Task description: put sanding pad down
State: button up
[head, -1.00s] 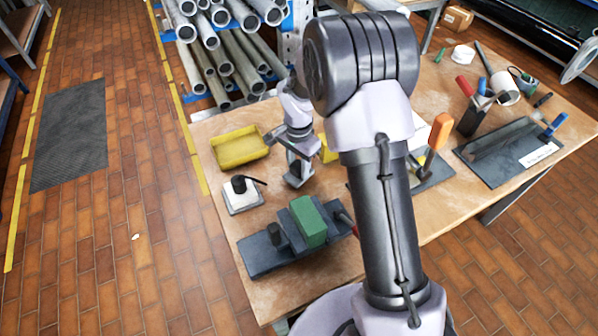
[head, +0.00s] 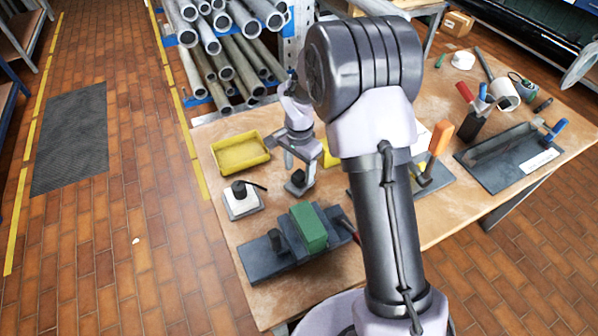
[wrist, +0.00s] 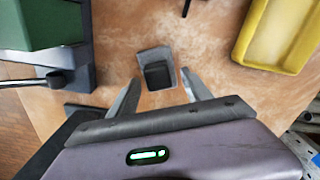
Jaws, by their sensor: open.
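The sanding pad (head: 298,184), a small grey piece with a black top, sits on the wooden workbench (head: 300,283). In the wrist view the pad (wrist: 157,72) lies just beyond the open jaws, between their lines. My gripper (head: 301,170) is above the pad with its fingers pointing down. In the wrist view my gripper (wrist: 157,84) has its two fingers spread, with nothing between the tips that I can see being held.
A yellow tray (head: 240,153) stands behind left of the pad. A white block with a black knob (head: 241,203) is to its left. A green block (head: 309,227) on a dark base is in front. Bare wood surrounds the pad closely.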

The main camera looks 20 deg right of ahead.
aim_at(299, 177)
jog(key=s+a+r+n+t+p, duration=0.1)
jog(key=s+r, duration=0.3)
jog(key=r, duration=0.7)
jog(key=s+r+n+t+p, duration=0.1)
jog(key=s+r, duration=0.3)
jog(key=r, duration=0.8)
jog(key=s+a+r+n+t+y, duration=0.1)
jog(key=s+r+n+t, duration=0.1)
jog(key=s, duration=0.7)
jog(key=s+a+r+n+t+y, duration=0.1)
jog(key=s+a+r+n, duration=0.1)
jog(key=s, duration=0.7)
jog(key=shift+s+r+n+t, duration=0.15)
jog(key=shift+r+n+t, duration=0.25)
